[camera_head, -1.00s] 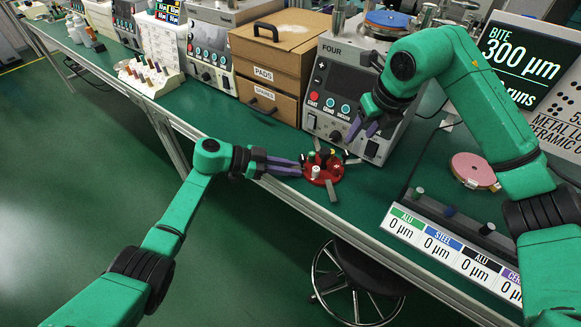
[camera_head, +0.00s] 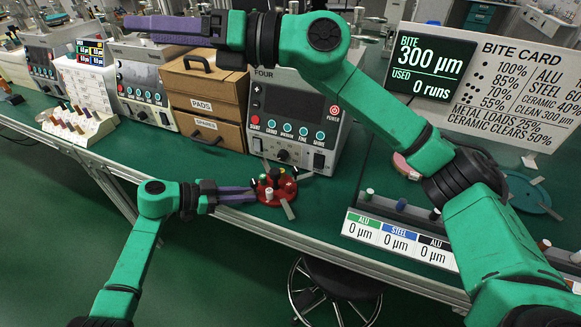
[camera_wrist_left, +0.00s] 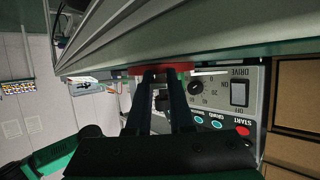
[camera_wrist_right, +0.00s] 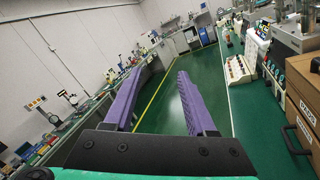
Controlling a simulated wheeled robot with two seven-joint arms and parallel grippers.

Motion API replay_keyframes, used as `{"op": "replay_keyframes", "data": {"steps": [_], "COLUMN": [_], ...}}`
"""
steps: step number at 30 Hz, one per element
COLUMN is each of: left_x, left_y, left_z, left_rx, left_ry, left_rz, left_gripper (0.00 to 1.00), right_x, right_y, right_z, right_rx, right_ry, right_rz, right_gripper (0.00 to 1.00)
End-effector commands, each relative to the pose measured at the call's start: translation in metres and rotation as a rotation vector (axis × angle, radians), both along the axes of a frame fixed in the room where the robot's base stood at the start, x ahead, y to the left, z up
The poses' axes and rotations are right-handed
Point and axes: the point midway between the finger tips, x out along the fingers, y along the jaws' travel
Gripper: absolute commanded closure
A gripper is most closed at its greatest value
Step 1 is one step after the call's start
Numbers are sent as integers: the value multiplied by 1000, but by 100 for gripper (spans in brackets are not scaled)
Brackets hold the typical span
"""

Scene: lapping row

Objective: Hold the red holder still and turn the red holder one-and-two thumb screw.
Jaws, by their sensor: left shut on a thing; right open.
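The red holder (camera_head: 270,199) is a round red disc on the green bench near its front edge, with several small coloured pieces and grey tabs on it. I cannot tell which part is the one-and-two thumb screw. My left gripper (camera_head: 253,193) is shut on the holder's left side; in the left wrist view the holder's red edge (camera_wrist_left: 150,69) lies at the dark fingertips. My right gripper (camera_head: 132,24) is raised high at the upper left, well away from the holder. Its purple fingers (camera_wrist_right: 155,90) are apart with nothing between them in the right wrist view.
Machine FOUR (camera_head: 295,118) stands behind the holder, with the brown PADS and SPARES boxes (camera_head: 203,98) to its left. A rack with ALU and STEEL labels (camera_head: 400,238) sits to the right. A pink disc (camera_head: 404,166) lies behind it. Bench left of the holder is clear.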

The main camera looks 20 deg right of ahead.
Motion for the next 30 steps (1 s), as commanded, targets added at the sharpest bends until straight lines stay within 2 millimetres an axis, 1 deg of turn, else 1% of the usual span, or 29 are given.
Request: {"op": "replay_keyframes", "data": {"steps": [1,2,3,5,6,7,8,9,11,12,14,15,17,18,19,20,21,22,24,27,30], "left_x": [0,0,0,0,0,0,0,0,0,0,0,0,0,0,0,0,0,0,0,0,0], "left_y": [0,0,0,0,0,0,0,0,0,0,0,0,0,0,0,0,0,0,0,0,0], "left_z": [0,0,0,1,1,1,0,1,1,1,1,1,1,1,1,1,1,1,1,0,0], "left_rx": [-1,-1,-1,-1,-1,-1,-1,-1,-1,-1,-1,-1,-1,-1,-1,-1,-1,-1,-1,-1,-1], "left_ry": [0,0,0,-1,-1,-1,-1,-1,-1,-1,-1,-1,-1,-1,-1,-1,-1,0,0,0,0], "left_rz": [0,0,0,0,0,0,-1,-1,-1,-1,-1,-1,-1,-1,-1,-1,-1,-1,-1,-1,-1], "left_gripper": [100,100,100,100,100,100,100,100,100,100,100,100,100,100,100,100,100,100,100,100,100], "right_x": [7,14,26,50,68,82,96,114,138,151,162,163,156,145,135,122,103,90,61,34,25], "right_y": [-2,-6,-13,-28,-38,-47,-54,-64,-77,-84,-94,-100,-107,-113,-118,-123,-129,-135,-146,-157,-163], "right_z": [29,45,63,81,85,84,79,69,42,19,-23,-53,-101,-131,-153,-172,-193,-206,-226,-238,-245], "right_rx": [130,211,313,441,509,550,580,604,605,581,504,428,275,152,50,-57,-200,-304,-520,-722,-795], "right_ry": [12,30,61,128,185,233,285,361,482,566,695,780,904,980,1031,1079,1131,1163,1215,1251,1263], "right_rz": [-28,-57,-107,-203,-278,-341,-408,-501,-648,-749,-900,-1000,-1138,-1222,-1278,-1326,-1380,-1412,-1460,-1486,-1494], "right_gripper": [44,44,44,44,44,44,44,44,44,44,44,44,44,44,44,44,44,44,44,44,44]}}
